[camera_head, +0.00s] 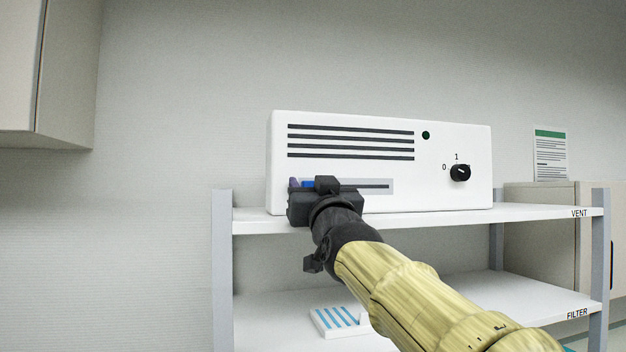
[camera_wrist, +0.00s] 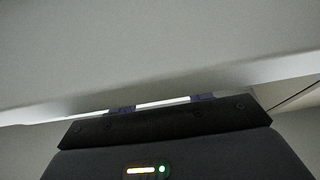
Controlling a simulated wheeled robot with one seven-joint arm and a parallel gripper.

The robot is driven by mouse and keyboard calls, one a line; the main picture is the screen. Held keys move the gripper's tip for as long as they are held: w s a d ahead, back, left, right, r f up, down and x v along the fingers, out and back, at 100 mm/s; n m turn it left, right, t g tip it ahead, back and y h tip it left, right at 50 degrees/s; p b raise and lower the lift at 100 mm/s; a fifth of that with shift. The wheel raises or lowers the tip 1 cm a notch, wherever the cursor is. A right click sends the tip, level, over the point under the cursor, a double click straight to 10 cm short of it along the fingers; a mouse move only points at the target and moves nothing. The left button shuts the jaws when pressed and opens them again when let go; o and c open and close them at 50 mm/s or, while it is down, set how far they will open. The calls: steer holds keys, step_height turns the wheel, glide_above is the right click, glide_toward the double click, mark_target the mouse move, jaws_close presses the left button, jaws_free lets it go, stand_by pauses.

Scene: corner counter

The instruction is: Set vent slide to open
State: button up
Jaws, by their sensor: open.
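The white vent unit (camera_head: 350,198) stands on the upper shelf, with dark slots across its front. Below the slots is a grey slide plate (camera_head: 378,182) with a dark horizontal track. A blue slide tab (camera_head: 308,184) shows at the left part of the plate, partly hidden by my gripper (camera_head: 312,187). My gripper is open in front of the tab; one purple fingertip shows just left of the blue. Contact cannot be told. In the wrist view the two purple fingertips of my gripper (camera_wrist: 162,104) are apart at the unit's pale surface; the tab is not clear there.
A black knob (camera_head: 460,173) marked 0 and 1 and a dark green round light (camera_head: 426,135) are on the unit's right. A blue-striped white item (camera_head: 338,320) lies on the lower shelf. A wall cabinet (camera_head: 50,75) hangs upper left.

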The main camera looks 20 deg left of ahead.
jaws_close()
steer(key=shift+d+f+b, duration=0.1)
steer(key=shift+d+b, duration=0.05)
steer(key=shift+b, duration=0.15)
